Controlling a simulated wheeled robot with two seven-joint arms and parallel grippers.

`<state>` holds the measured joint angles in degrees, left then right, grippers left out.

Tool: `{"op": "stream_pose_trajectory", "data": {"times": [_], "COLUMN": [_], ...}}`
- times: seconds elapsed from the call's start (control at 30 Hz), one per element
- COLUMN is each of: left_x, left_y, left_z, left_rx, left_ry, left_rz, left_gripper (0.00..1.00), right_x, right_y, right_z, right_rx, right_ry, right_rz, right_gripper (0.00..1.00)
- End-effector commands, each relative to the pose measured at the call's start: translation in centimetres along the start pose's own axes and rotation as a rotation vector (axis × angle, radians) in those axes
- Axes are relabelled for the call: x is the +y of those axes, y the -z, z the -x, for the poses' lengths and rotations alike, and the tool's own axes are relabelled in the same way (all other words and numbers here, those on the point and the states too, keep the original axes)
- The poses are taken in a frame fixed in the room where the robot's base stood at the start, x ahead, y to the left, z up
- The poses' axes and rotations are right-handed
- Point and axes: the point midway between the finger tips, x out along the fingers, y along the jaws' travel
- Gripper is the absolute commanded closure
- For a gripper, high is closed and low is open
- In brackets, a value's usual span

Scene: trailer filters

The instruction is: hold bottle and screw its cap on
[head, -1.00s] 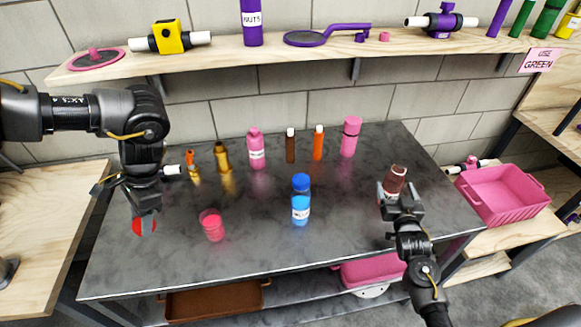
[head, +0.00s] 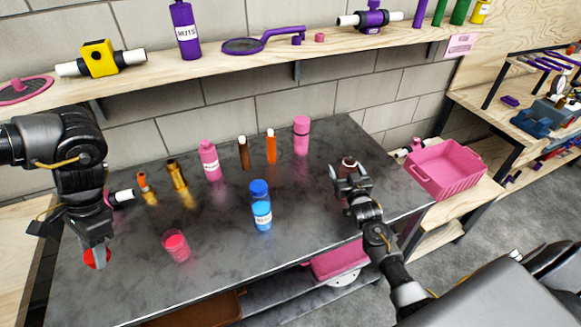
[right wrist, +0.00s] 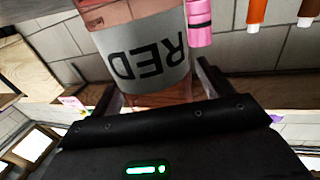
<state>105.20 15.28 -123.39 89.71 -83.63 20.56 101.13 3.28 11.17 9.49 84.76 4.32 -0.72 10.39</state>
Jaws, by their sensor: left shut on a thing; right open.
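A dark red bottle (head: 348,165) stands at the right of the grey table. Its label reads RED, upside down, in the right wrist view (right wrist: 150,60). My right gripper (head: 351,184) is open, with its fingers on either side of the bottle; contact cannot be told. My left gripper (head: 97,248) is shut on a red round piece (head: 97,260), which looks like a cap, above the table's left side. Its fingers partly hide the piece. The bottle's top is hard to make out.
A blue bottle (head: 261,210) and a red cup-like container (head: 177,247) stand mid-table. Pink, brown, orange and gold bottles line the back. A pink crate (head: 446,168) is off the table's right side. The front of the table is clear.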

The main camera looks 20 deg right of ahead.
Motion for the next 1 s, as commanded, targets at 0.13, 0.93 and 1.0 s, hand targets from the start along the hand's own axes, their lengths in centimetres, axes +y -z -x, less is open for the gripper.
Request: {"op": "stream_pose_trajectory", "data": {"times": [0.13,0.93,1.0], "left_x": [0.00,0.00,0.00], "left_y": [0.00,0.03,0.04], "left_z": [0.00,-0.02,-0.04], "left_rx": [0.000,0.000,0.000], "left_ry": [0.000,0.000,0.000], "left_rz": [0.000,0.000,0.000], "left_gripper": [0.78,0.78,0.78], "right_x": [0.01,0.03,0.03], "right_y": [0.00,0.57,0.86], "right_z": [0.02,0.00,-0.01], "right_rx": [0.000,0.003,0.002], "right_ry": [0.000,0.000,0.000], "right_rz": [0.000,0.000,0.000], "right_gripper": [0.31,0.72,0.72]}}
